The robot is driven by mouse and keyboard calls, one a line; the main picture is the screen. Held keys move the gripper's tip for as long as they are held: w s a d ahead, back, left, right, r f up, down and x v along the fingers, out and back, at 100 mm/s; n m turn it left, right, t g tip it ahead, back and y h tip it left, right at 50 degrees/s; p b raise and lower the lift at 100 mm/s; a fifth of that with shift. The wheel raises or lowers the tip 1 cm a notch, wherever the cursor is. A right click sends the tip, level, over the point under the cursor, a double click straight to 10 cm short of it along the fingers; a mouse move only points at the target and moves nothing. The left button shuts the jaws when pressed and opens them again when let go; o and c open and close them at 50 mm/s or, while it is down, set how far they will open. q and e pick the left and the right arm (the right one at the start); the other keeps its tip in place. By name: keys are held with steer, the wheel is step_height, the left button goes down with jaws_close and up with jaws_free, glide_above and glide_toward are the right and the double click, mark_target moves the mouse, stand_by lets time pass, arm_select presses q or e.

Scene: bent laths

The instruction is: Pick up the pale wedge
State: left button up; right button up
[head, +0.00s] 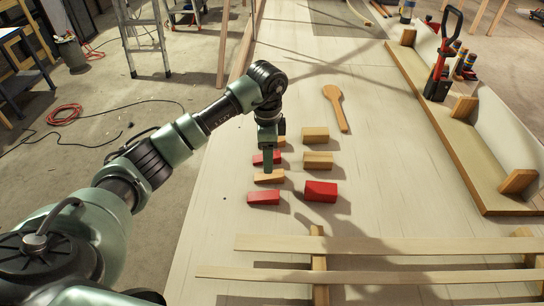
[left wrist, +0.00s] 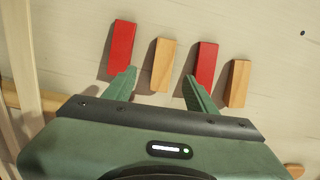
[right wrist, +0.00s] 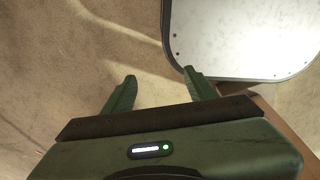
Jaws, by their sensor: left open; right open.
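Two pale wedges lie among red wedges in a row on the pale table. The nearer pale wedge (head: 271,178) is directly under my left gripper (head: 268,168), between two red wedges. In the left wrist view this wedge (left wrist: 163,62) shows between the two fingertips (left wrist: 160,77), which are open and empty. The other pale wedge (head: 281,141) is farther back, partly hidden by the gripper; it stands out at the row's right end in the left wrist view (left wrist: 238,84). My right gripper (right wrist: 160,80) is open and empty, away from the table.
Red wedges (head: 263,197) (left wrist: 204,62) lie close on both sides. A red block (head: 321,191) and pale blocks (head: 318,160) stand right of the row. A wooden paddle (head: 335,103) lies behind. Laths (head: 380,244) span the near end. The table's left side is clear.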

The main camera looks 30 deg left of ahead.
mark_target(268, 176)
arm_select(q)
steer(key=shift+w, duration=0.15)
steer(key=shift+f+p, duration=0.35)
steer(key=shift+f, duration=0.85)
steer(key=shift+f+p, duration=0.4)
steer(key=shift+p, duration=0.1)
step_height(268, 176, down, 4)
steer(key=shift+w+r+p, duration=0.1)
steer(key=shift+r+p, duration=0.05)
steer(key=shift+p, duration=0.45)
steer(key=shift+f, duration=0.3)
jaws_close()
arm_select(e)
steer(key=s+r, duration=0.2)
steer(key=shift+s+d+r, duration=0.15)
steer(key=shift+d+r, duration=0.05)
steer(key=shift+r, duration=0.15)
